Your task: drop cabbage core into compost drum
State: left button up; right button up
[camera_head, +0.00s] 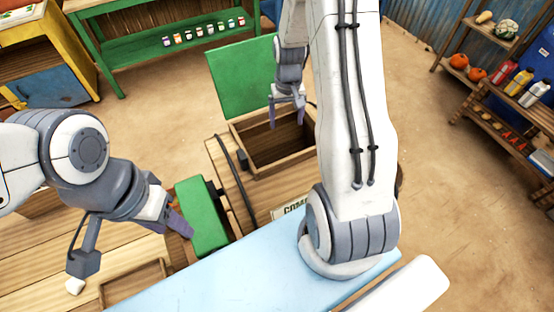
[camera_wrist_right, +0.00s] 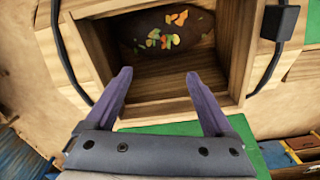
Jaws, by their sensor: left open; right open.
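The compost drum (camera_head: 272,150) is a wooden box with its green lid (camera_head: 241,78) raised and a partly hidden label at its front. My right gripper (camera_head: 287,112) is above its opening, with open fingers and nothing between them. In the right wrist view, the open, empty fingers (camera_wrist_right: 158,76) point into the box. Several coloured scraps (camera_wrist_right: 165,32) lie at its dark bottom; I cannot tell whether the cabbage core is among them. My left gripper (camera_head: 178,222) is open beside a green block-like part (camera_head: 203,215). A small whitish piece (camera_head: 75,286) shows at the lower left; I cannot identify it.
A pale blue surface (camera_head: 235,285) lies in front of the drum, partly hidden by my right arm. A wooden tray (camera_head: 135,284) is at the lower left. A green shelf (camera_head: 165,45) with several jars stands behind. Shelves with pumpkins and bottles (camera_head: 517,82) stand right.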

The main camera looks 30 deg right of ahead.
notch_tip(320, 180, up, 6)
jog(key=b, duration=0.1)
jog(key=shift+r, duration=0.2)
dwell(0.3)
jog(key=s+a+r+n+b, duration=0.1)
jog(key=s+a+r+n, duration=0.15)
jog(key=a, duration=0.35)
jog(key=s+a+r+n, duration=0.1)
jog(key=s+a, duration=0.2)
jog(key=a, duration=0.4)
jog(key=s+a+r+n+b, duration=0.1)
jog(key=s+a+n, duration=0.15)
jog(key=a, duration=0.35)
jog(key=s+a+n+y, duration=0.1)
jog(key=s+a+n, duration=0.3)
jog(key=s, duration=1)
jog(key=a, duration=0.3)
jog(key=shift+s+a+r+n+b, duration=0.2)
jog(key=shift+s+r+n+b, duration=0.1)
jog(key=shift+s+r+n, duration=0.1)
jog(key=shift+w, duration=0.1)
